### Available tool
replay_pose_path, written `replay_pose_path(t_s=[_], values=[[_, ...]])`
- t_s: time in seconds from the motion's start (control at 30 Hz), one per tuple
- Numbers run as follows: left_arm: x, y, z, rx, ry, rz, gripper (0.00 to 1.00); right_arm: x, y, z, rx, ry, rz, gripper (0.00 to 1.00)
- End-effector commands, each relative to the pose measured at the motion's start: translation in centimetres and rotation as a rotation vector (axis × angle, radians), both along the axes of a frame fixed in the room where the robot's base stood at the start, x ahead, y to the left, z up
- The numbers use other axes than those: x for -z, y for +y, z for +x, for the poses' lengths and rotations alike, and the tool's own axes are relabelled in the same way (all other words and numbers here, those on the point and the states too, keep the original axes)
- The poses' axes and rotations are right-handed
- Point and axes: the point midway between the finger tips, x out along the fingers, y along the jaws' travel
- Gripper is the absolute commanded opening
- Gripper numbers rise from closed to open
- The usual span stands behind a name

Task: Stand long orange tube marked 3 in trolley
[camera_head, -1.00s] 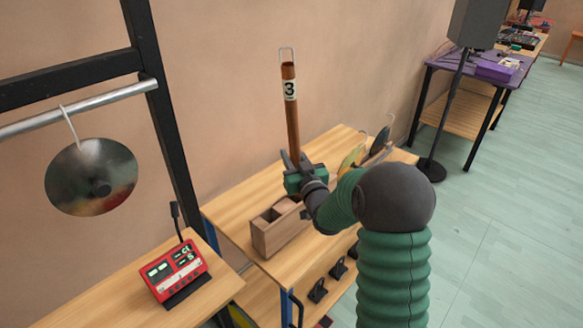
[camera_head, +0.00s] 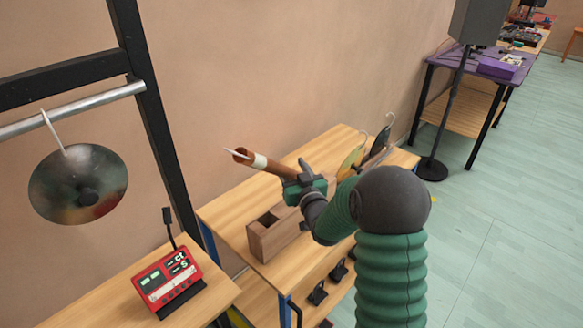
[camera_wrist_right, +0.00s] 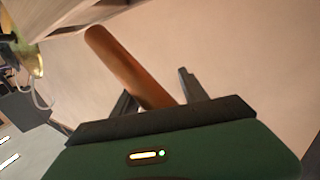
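The long orange-brown tube (camera_head: 276,168) is in my right gripper (camera_head: 301,184), above the wooden trolley top (camera_head: 228,215). The number is not readable now. In the right wrist view the tube (camera_wrist_right: 125,62) runs up and left from between the dark fingers (camera_wrist_right: 155,102). A wooden box with open compartments (camera_head: 272,237) stands on the trolley below the gripper. My left gripper is not in view.
Hanging coloured pieces on hooks (camera_head: 365,152) stand on the trolley behind the gripper. A metal disc (camera_head: 78,184) hangs from a rail at left. A red device (camera_head: 168,280) sits on the front table. A speaker stand (camera_head: 452,110) is to the right.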

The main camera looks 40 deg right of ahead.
Motion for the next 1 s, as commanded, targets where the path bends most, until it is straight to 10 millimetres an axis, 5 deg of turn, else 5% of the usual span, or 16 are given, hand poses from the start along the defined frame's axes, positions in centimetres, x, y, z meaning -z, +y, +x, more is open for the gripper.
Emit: replay_pose_path(t_s=[0.37,0.7,0.8,1.0], values=[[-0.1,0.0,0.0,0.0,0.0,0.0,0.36,-0.3,0.4,-1.0,0.0,-0.003,-0.002,0.47],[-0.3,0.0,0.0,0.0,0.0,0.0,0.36,-0.4,3.6,-8.7,0.0,-0.004,-0.002,0.47],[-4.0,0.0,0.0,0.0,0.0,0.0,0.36,-1.1,3.6,-8.8,-0.003,0.003,0.003,0.47],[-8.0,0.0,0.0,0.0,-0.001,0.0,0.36,-1.0,4.1,-10.0,-0.004,0.001,0.003,0.47]])
